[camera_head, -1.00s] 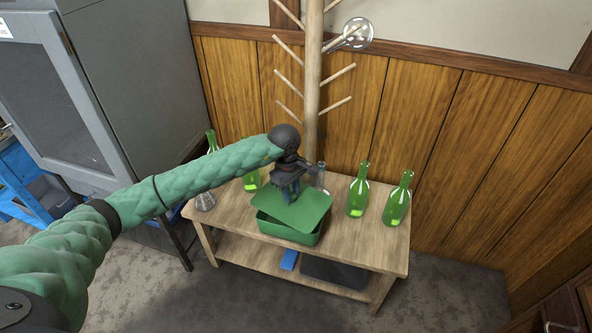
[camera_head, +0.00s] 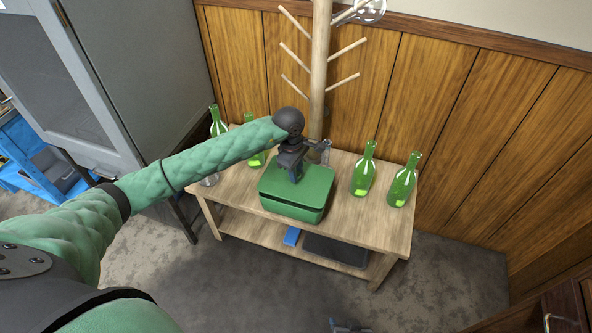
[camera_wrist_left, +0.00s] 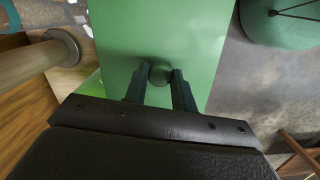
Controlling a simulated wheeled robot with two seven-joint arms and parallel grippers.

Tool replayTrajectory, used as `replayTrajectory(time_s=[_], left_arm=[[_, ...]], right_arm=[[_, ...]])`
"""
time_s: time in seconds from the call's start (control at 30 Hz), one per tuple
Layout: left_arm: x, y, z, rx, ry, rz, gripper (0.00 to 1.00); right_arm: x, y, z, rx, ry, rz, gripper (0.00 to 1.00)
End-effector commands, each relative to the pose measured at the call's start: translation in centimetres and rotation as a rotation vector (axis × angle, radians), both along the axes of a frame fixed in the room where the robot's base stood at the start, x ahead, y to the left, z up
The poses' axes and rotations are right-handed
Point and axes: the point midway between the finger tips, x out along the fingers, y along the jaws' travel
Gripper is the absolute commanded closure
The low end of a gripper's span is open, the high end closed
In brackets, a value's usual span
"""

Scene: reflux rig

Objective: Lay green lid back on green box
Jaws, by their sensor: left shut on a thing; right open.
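The green lid (camera_head: 318,184) lies level over the green box (camera_head: 290,211) on the wooden table, its edges roughly in line with the box. Whether it sits fully on the rim cannot be told. My left gripper (camera_head: 294,177) is above the lid, shut on its small round knob. The wrist view shows the fingers on both sides of the knob (camera_wrist_left: 160,73) and the flat lid (camera_wrist_left: 190,35) below. The inside of the box is hidden. My right gripper (camera_head: 350,326) is barely in view at the bottom edge, open, far from the box.
Green bottles (camera_head: 364,170) stand on the table to the right, and more (camera_head: 218,122) at the back left. A clear flask (camera_head: 324,152) stands behind the box. A wooden peg stand (camera_head: 320,70) rises behind the table (camera_head: 345,228). A grey cabinet (camera_head: 150,70) is at left.

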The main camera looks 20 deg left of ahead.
Motion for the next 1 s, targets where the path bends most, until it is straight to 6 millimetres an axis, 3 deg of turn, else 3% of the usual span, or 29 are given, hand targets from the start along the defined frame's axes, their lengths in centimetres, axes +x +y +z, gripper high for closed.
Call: replayTrajectory(time_s=[1.0], left_arm=[[0.0,0.0,-1.3,0.0,0.0,0.0,1.0]], right_arm=[[0.0,0.0,-1.4,0.0,-0.001,0.0,0.55]])
